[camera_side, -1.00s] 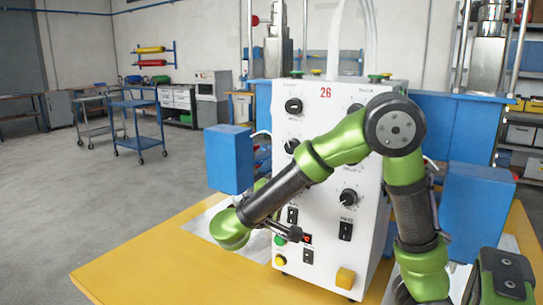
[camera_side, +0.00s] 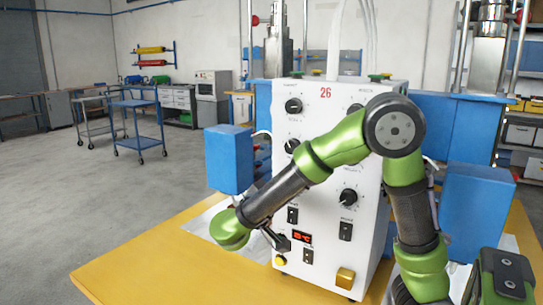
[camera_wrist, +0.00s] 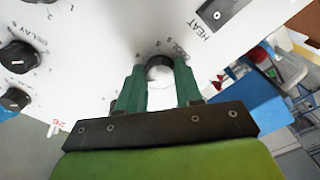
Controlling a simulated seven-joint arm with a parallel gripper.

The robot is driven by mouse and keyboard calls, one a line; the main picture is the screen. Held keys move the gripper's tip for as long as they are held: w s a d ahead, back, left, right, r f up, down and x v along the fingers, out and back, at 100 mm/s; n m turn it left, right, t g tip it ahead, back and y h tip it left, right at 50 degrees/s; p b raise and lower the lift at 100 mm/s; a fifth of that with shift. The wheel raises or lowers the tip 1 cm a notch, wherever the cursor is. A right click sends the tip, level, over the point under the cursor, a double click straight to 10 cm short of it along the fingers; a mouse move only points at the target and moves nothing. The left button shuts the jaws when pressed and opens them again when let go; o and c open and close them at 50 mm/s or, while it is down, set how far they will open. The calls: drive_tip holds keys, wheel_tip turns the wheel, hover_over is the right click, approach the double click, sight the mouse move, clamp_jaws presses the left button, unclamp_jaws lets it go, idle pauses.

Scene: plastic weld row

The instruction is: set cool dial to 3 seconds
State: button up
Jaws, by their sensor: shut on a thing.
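The white machine panel (camera_side: 322,130), marked 26, stands on a yellow-topped table. In the wrist view the cool dial (camera_wrist: 159,62), a dark round knob beside a "COOL S" label, sits between the green fingers of my gripper (camera_wrist: 159,88). My gripper is shut on it, a finger on either side. The dial's pointer is hidden, so its setting cannot be read. In the side view my gripper (camera_side: 280,243) is low at the panel's left, and I cannot make out the cool dial there.
Other black dials show on the panel, including a lower right one (camera_side: 349,197) and a delay dial (camera_wrist: 15,100). A HEAT switch (camera_wrist: 220,12) is near my gripper. Blue blocks (camera_side: 229,160) flank the machine.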

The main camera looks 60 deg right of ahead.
drive_tip(key=o, duration=1)
drive_tip(key=shift+a, duration=0.1)
drive_tip(key=a, duration=1.6)
drive_tip(key=shift+a, duration=0.4)
